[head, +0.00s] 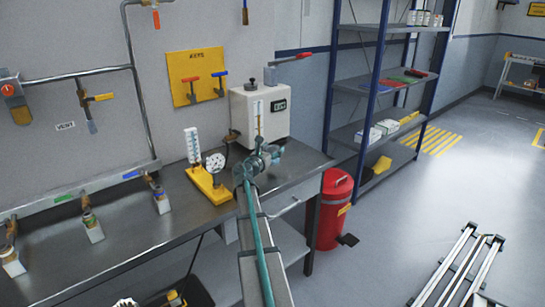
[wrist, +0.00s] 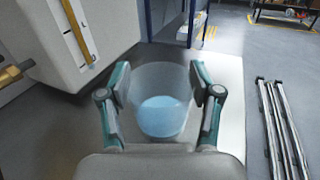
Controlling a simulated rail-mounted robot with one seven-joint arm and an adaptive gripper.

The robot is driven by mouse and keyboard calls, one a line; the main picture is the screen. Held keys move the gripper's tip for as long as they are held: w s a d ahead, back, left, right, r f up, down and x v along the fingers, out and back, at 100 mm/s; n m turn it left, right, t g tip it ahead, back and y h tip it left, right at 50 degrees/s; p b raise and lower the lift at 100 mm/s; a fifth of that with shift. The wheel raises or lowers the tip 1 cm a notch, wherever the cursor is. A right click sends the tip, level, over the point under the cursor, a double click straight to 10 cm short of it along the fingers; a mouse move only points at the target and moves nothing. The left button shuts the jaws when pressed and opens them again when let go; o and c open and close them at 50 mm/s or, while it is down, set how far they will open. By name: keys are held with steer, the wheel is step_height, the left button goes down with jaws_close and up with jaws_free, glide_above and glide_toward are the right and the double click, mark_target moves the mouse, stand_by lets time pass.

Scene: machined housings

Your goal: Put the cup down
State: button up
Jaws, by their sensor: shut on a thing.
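A clear cup (wrist: 161,98) with pale blue liquid in it shows in the wrist view, between the two fingers of my gripper (wrist: 162,92). The fingers are shut on its sides, and the cup looks close to upright. Below and behind it is the grey metal bench top (wrist: 221,90); I cannot tell whether the cup's base touches it. In the head view my gripper (head: 262,158) is over the bench's right end, in front of the white box-shaped unit, and the cup is mostly hidden there.
The white unit (head: 250,112) stands close behind my gripper. A yellow stand with a gauge (head: 211,187) is to the left. A red bin (head: 333,210) stands on the floor past the bench's right end. The bench top around the gripper's right side looks clear.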

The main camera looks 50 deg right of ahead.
steer(key=shift+f, duration=1.5)
steer(key=shift+f, duration=0.15)
steer(key=o, duration=1.2)
steer(key=a, duration=0.4)
steer(key=s+a, duration=0.1)
steer(key=a, duration=0.3)
steer(key=s+a+b, duration=0.1)
steer(key=a, duration=0.3)
